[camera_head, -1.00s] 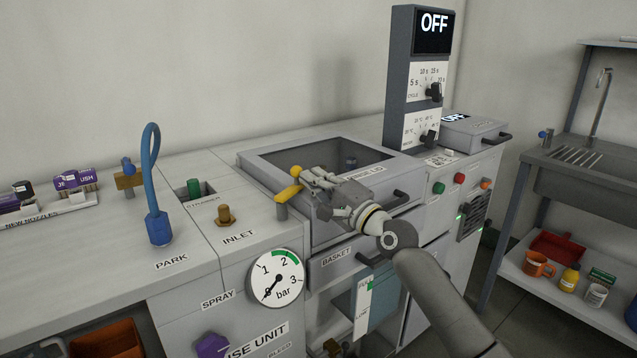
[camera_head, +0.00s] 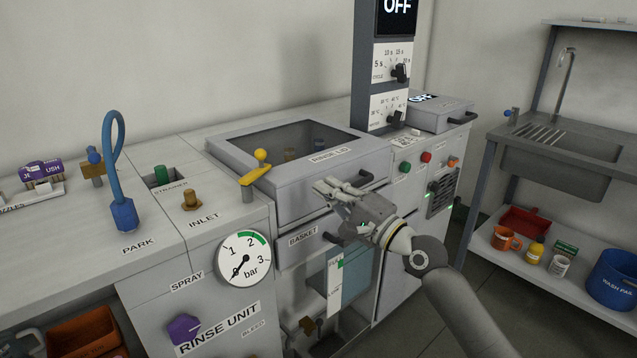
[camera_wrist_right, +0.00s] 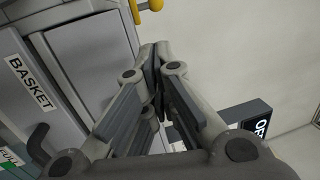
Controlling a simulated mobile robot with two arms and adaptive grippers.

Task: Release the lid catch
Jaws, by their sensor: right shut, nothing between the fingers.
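The lid catch (camera_head: 256,173) is a yellow lever with a round yellow knob, on a grey post at the left front corner of the rinse lid. Part of it also shows at the top edge of the right wrist view (camera_wrist_right: 138,10). The rinse lid (camera_head: 290,186) is grey with a dark window and lies shut. My right gripper (camera_head: 323,188) is shut and empty, right of the catch and in front of the lid's front face, apart from the catch. In the right wrist view its fingertips (camera_wrist_right: 156,50) are together. My left gripper is out of view.
The lid's dark handle (camera_head: 366,178) is close behind my right gripper. The basket drawer front (camera_head: 300,243) is below. A blue looped hose (camera_head: 122,212), an inlet fitting (camera_head: 191,200) and a gauge (camera_head: 244,259) stand to the left. A control column (camera_head: 392,70) rises behind.

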